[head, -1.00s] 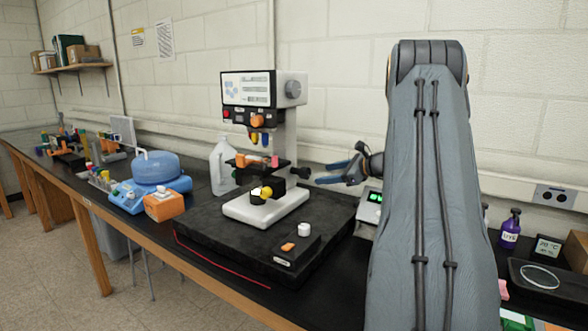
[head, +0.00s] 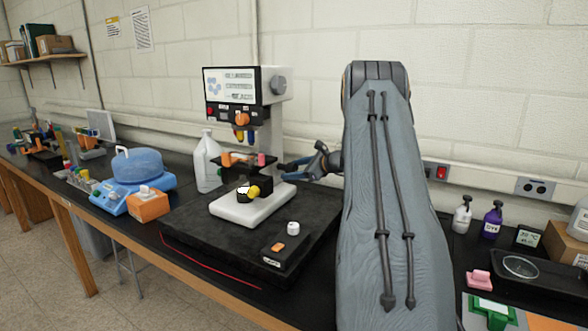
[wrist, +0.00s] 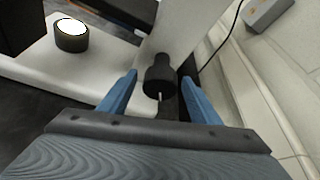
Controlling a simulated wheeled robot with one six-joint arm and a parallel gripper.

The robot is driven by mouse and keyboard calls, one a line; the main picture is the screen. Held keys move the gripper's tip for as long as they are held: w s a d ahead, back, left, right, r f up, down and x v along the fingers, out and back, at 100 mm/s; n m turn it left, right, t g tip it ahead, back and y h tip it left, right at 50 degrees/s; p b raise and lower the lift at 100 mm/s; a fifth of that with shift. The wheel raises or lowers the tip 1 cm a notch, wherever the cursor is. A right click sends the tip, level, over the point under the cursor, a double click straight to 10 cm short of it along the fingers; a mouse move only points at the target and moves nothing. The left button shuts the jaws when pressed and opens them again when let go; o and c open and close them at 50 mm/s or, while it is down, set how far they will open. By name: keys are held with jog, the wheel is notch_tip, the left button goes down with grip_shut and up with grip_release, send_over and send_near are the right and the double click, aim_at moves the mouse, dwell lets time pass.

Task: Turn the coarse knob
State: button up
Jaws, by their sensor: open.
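The microscope (head: 270,140) stands on a black slab, with a white base, a pale column and a screen on top. In the wrist view, a black stepped knob (wrist: 160,73), which looks like the coarse knob, sticks out from the side of the white column (wrist: 180,30). My gripper (wrist: 158,80) is open, with one blue finger on each side of the knob and visible gaps. In the head view, my gripper (head: 285,172) is right beside the microscope column. The knob cannot be made out there.
The black slab (head: 195,245) carries a small control box (head: 272,262) in front of the microscope. A blue-lidded device (head: 140,172) and an orange box (head: 148,206) are further left. The wall runs close behind.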

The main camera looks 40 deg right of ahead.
jog(key=c, duration=1)
jog(key=shift+m+g+y+b, duration=0.35)
jog(key=shift+m+y, duration=0.15)
jog(key=shift+m, duration=0.4)
jog(key=o, duration=1)
jog(key=shift+s+d, duration=0.1)
